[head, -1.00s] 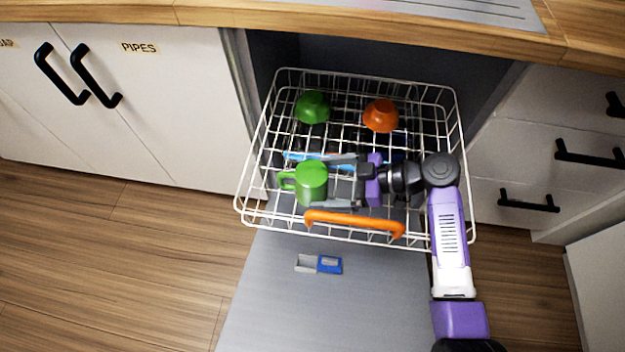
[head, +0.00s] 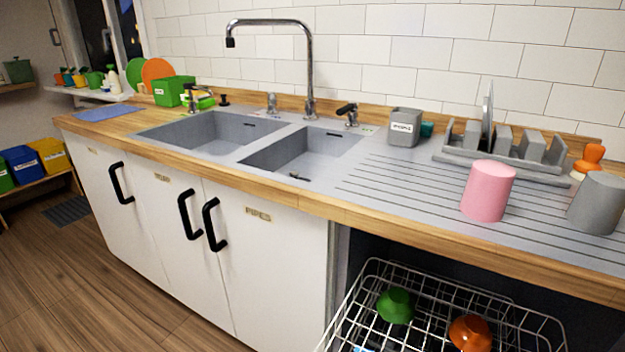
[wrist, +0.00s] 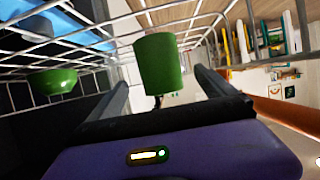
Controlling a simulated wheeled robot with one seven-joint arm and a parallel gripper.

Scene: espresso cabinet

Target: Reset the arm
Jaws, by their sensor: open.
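My gripper (wrist: 160,78) shows in the wrist view, with its two dark fingers apart. A green mug (wrist: 158,62) appears ahead of the fingers, in the gap between them in the picture. I cannot tell its distance or any contact. A green bowl (wrist: 52,82) is to the left in the wrist view. My arm and gripper are outside the head view.
White wire rack bars (wrist: 190,20) surround the gripper. In the head view the dishwasher rack (head: 450,278) holds a green bowl (head: 396,305) and an orange bowl (head: 470,333). Above it, the counter carries a pink cup (head: 488,190), a grey cup (head: 597,203) and a dish rack (head: 500,158).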

